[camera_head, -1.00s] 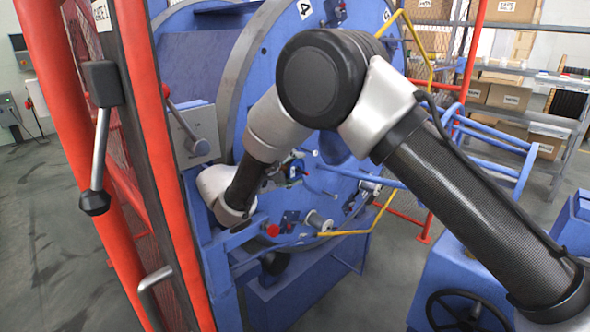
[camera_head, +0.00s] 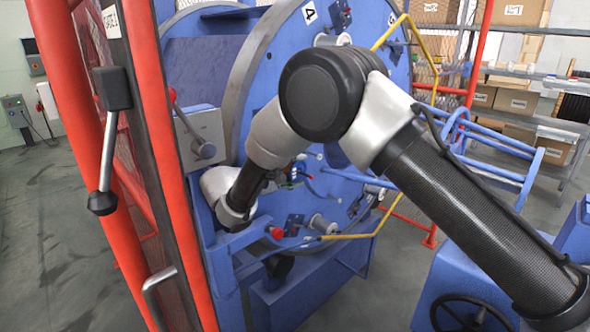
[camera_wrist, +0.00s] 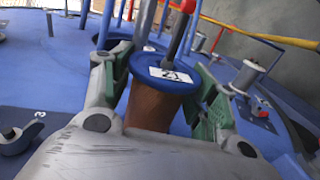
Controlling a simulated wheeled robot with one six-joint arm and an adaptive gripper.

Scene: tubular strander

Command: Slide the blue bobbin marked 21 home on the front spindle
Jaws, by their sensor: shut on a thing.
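The bobbin has a blue top flange with a white label that appears to read 21, and a brown wound body (camera_wrist: 150,107). It sits between the green-padded fingers of my gripper (camera_wrist: 157,82) in the wrist view. The fingers are shut on it, one at each side. A grey rod (camera_wrist: 146,20) and a darker rod (camera_wrist: 180,30) rise behind the flange. I cannot tell whether either is the front spindle or passes through the bobbin. The bobbin's lower end is hidden by my gripper. In the head view my arm and the machine hide the gripper and bobbin.
A large blue strander disc (camera_head: 262,75) stands behind my arm. A red gate post (camera_head: 165,150) and a lever handle (camera_head: 106,150) are close on the left. A yellow bent rail (camera_head: 350,236) crosses at right. Other spindles (camera_wrist: 245,75) stand beside the bobbin.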

